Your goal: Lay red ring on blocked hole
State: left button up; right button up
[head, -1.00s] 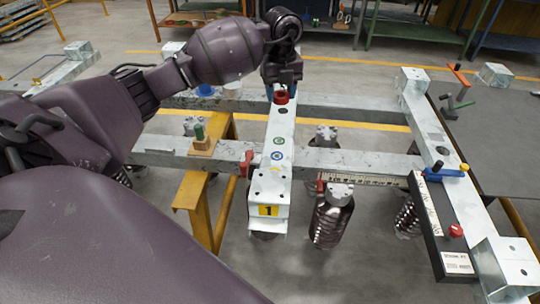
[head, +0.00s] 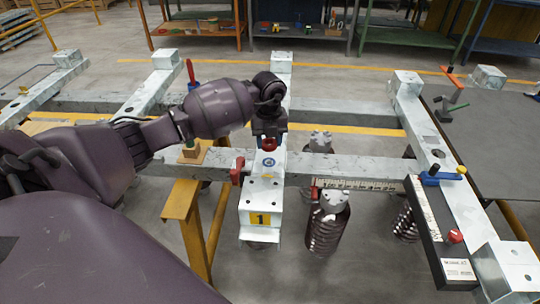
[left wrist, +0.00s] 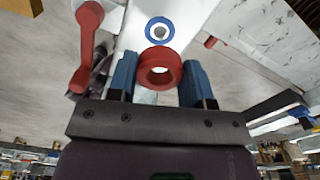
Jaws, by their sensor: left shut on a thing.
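My left gripper (head: 269,137) is shut on the red ring (head: 269,145), above the pale metal beam (head: 261,190) marked 1. In the left wrist view the red ring (left wrist: 160,68) sits between the two blue fingers (left wrist: 160,82), its opening facing the camera. A blue-rimmed hole (head: 269,162) on the beam is just nearer than the ring; in the left wrist view this blue-rimmed hole (left wrist: 160,30) has a pale centre. I cannot tell whether it is blocked, or whether the ring touches the beam. The gripper hides the beam behind it. My right gripper is not in view.
A red lever (head: 238,171) stands at the beam's left side.

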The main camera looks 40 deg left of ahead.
aim_at(269, 162)
pick_arm(q)
jog(key=shift+f, duration=0.4)
notch_tip(269, 162, down, 5)
jog(key=shift+b, duration=0.6)
jog(key=shift+f, duration=0.15)
jog(key=o, duration=0.9)
